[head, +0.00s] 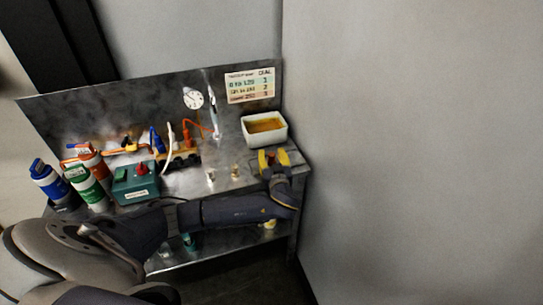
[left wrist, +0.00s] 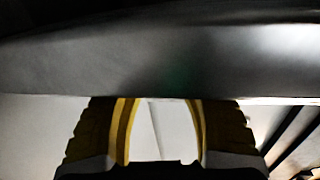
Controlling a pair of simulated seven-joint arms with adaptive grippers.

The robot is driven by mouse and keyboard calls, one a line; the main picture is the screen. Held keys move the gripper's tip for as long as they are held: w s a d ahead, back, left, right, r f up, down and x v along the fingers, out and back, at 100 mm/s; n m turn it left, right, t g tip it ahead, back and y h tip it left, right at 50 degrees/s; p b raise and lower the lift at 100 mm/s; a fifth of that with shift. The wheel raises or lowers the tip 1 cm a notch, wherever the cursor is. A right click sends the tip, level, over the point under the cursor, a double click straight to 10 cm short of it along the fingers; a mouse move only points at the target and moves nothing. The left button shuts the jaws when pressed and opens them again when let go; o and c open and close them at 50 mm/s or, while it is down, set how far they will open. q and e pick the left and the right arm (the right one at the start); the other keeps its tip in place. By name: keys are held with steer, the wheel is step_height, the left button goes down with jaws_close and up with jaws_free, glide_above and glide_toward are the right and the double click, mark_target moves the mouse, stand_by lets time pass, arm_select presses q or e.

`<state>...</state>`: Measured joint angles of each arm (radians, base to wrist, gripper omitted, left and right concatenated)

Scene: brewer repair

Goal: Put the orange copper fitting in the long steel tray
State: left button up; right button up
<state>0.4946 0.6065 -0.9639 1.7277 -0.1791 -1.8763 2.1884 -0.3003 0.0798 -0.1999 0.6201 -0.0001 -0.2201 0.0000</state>
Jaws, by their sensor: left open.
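My left gripper (head: 273,155) has yellow fingers and is open over the right end of the steel bench, just in front of a white bin. In the left wrist view its two yellow fingers (left wrist: 160,110) stand apart with nothing seen between them. Two small fittings stand on the bench to its left: a pale one (head: 211,177) and a tan one (head: 235,171). I cannot tell whether either is the orange copper fitting. I cannot make out a long steel tray; my left arm covers the bench's front edge. My right gripper is not in view.
The white bin (head: 282,136) holds something orange-brown. A green box (head: 135,184), several bottles, including a green one (head: 88,188), and coloured cables stand at left. A dial (head: 193,98) and a sign (head: 250,86) are on the back panel. A wall closes the right side.

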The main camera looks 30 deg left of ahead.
arm_select(q)
steer(key=shift+r, duration=0.25)
steer(key=f+v, duration=0.1)
steer(key=v, duration=1.1)
step_height(320, 180, down, 24)
steer(key=s+m+g+h, duration=0.2)
steer(key=m+g+h, duration=0.2)
steer(key=m, duration=0.2)
steer(key=s+f+m+g+h, duration=0.1)
steer(key=s+f+m+g, duration=0.1)
steer(key=s+f, duration=0.55)
steer(key=s+f+m+g+h, duration=0.15)
steer(key=s+f, duration=0.25)
steer(key=f, duration=0.7)
steer(key=s+f+m+g+h, duration=0.1)
steer(key=s+f+g+h, duration=0.2)
steer(key=s+f, duration=1.15)
steer(key=s+d+f+h, duration=0.1)
steer(key=s+f, duration=0.1)
steer(key=s, duration=1)
steer(key=s+d+f+m+g, duration=0.1)
steer(key=s+d+f, duration=0.1)
steer(key=s, duration=1)
steer(key=shift+d+f+h, duration=0.25)
steer(key=shift+f+h, duration=0.1)
steer(key=shift+f, duration=0.45)
steer(key=shift+s+g, duration=0.1)
steer(key=shift+g, duration=0.15)
